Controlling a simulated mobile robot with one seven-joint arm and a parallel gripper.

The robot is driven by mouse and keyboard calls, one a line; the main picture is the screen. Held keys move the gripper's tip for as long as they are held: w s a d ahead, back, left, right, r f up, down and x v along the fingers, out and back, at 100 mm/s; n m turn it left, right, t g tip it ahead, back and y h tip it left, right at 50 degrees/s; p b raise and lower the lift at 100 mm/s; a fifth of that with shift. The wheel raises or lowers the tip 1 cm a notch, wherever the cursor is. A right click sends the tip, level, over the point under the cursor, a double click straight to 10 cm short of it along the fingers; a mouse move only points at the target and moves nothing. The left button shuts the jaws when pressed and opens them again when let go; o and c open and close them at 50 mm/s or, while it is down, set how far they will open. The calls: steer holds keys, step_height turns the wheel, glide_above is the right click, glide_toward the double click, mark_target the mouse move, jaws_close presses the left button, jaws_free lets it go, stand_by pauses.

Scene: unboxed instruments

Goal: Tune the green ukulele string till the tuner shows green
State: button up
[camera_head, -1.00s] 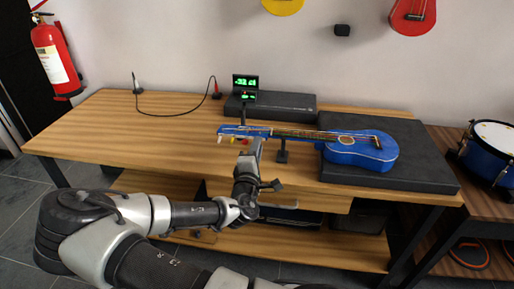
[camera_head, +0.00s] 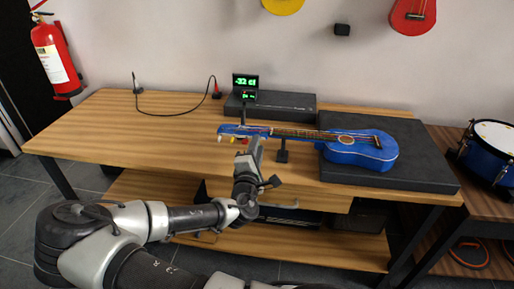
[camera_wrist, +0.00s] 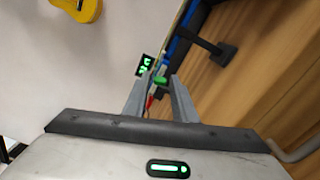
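The blue ukulele (camera_head: 352,148) lies on its back, its neck pointing left and its headstock (camera_head: 232,130) over the wooden bench. My gripper (camera_head: 258,142) is at the headstock's near side. In the wrist view my gripper (camera_wrist: 160,78) has its two fingers on either side of a green tuning peg (camera_wrist: 160,80); the gap beside the peg is too small to tell whether they touch it. A red peg (camera_wrist: 149,101) shows lower between the fingers. The tuner display (camera_head: 245,81) behind the headstock has green characters that look like -32; it also shows in the wrist view (camera_wrist: 144,65).
A dark pad (camera_head: 425,165) lies under the ukulele's body, and a neck support (camera_head: 282,152) stands under the neck. A black case (camera_head: 290,103) lies behind. A cable (camera_head: 170,115) runs across the bench's left side, which is otherwise clear.

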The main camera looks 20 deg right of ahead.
steer(key=p+v, duration=0.4)
steer(key=v, duration=1.3)
steer(key=shift+s, duration=0.2)
steer(key=shift+a, duration=0.15)
